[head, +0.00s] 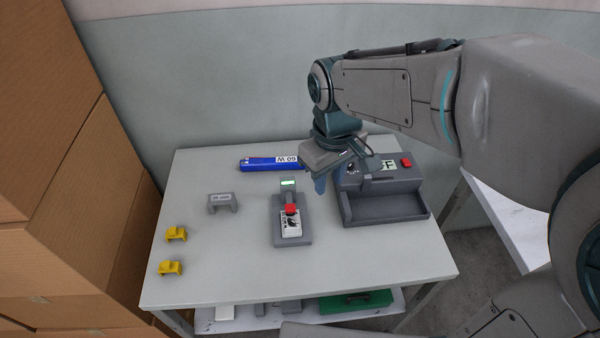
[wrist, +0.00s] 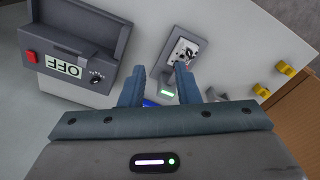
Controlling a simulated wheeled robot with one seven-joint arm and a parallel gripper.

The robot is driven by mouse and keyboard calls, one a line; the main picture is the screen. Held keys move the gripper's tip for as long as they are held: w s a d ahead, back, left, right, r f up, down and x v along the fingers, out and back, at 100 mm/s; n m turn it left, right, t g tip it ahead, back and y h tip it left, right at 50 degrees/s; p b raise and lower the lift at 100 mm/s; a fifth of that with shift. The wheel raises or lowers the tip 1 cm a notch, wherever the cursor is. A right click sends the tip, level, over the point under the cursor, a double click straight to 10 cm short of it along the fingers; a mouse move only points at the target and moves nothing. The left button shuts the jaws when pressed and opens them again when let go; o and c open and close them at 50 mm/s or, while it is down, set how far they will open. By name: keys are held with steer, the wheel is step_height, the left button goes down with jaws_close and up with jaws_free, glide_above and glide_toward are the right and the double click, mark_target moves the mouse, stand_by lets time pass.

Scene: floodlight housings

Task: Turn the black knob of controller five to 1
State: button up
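A grey station (head: 385,207) with a tray stands at the right of the table. It carries a dark knob (head: 352,169) with a pale pointer, a label reading OFF in the wrist view (wrist: 64,66), and a red button (head: 406,161). A smaller grey stand (head: 277,232) at mid-table holds a white unit (head: 291,224) with black markings, a red part and a lit green display (head: 288,183). No number five is readable on either. My gripper (head: 320,184) is above the table between them. In the wrist view its fingers (wrist: 158,84) are apart and empty.
A blue bar marked 60 W (head: 262,164) lies at the back. A grey bracket (head: 222,202) and two yellow clips (head: 171,267) are on the left. Cardboard boxes (head: 75,190) stand left of the table. The front of the tabletop (head: 230,275) is clear.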

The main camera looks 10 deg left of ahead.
mark_target(294, 221)
steer(key=a+f+n, duration=0.2)
steer(key=a+n, duration=0.1)
steer(key=a, duration=0.4)
steer(key=shift+g, duration=0.4)
step_height(294, 221, down, 13)
steer(key=shift+w+r+b, duration=0.1)
steer(key=shift+b, duration=0.35)
steer(key=shift+c, duration=0.3)
jaws_close()
